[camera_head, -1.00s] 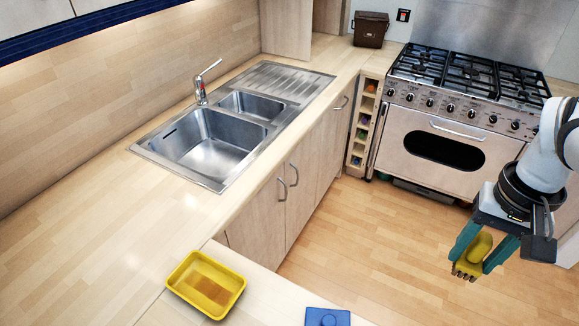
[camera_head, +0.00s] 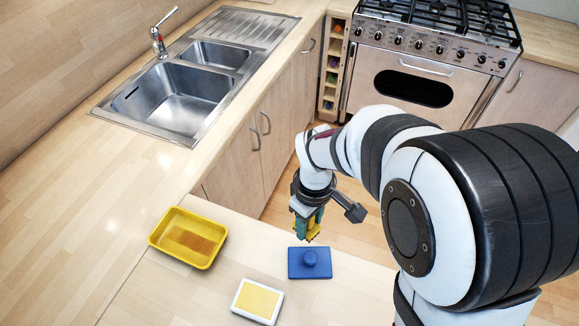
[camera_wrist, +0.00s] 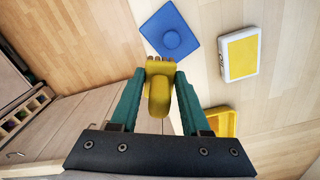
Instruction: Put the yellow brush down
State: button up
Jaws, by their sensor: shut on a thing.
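The yellow brush (camera_wrist: 159,92) is between the green fingers of my gripper (camera_wrist: 160,85) in the wrist view, its toothed end pointing away from the palm. My gripper (camera_head: 309,225) is shut on the brush and also shows in the head view, pointing down just behind the blue block. There the yellow brush (camera_head: 312,224) is mostly hidden by the fingers. The gripper appears above the counter's back edge, with cabinet fronts and floor also below it in the wrist view. I cannot tell its exact height.
A blue block with a round knob (camera_head: 310,263) lies on the counter (camera_head: 225,285). A white-framed yellow pad (camera_head: 258,301) lies in front of it. A yellow tray (camera_head: 188,237) stands to the left. The sink (camera_head: 180,95) is farther back. Bare counter lies between these things.

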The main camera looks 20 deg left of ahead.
jog(key=a+f, duration=0.1)
jog(key=a, duration=0.1)
jog(key=s+a+f, duration=0.1)
jog(key=a+f, duration=0.1)
jog(key=a, duration=0.1)
jog(key=s+a+f, duration=0.1)
jog(key=a+f, duration=0.1)
jog(key=a, duration=0.1)
jog(key=shift+s+a+f, duration=0.1)
jog(key=shift+s+a, duration=0.05)
jog(key=shift+a, duration=0.05)
jog(key=shift+a+f, duration=0.2)
jog(key=shift+f, duration=1.9)
jog(key=shift+f, duration=0.1)
jog(key=o, duration=1.2)
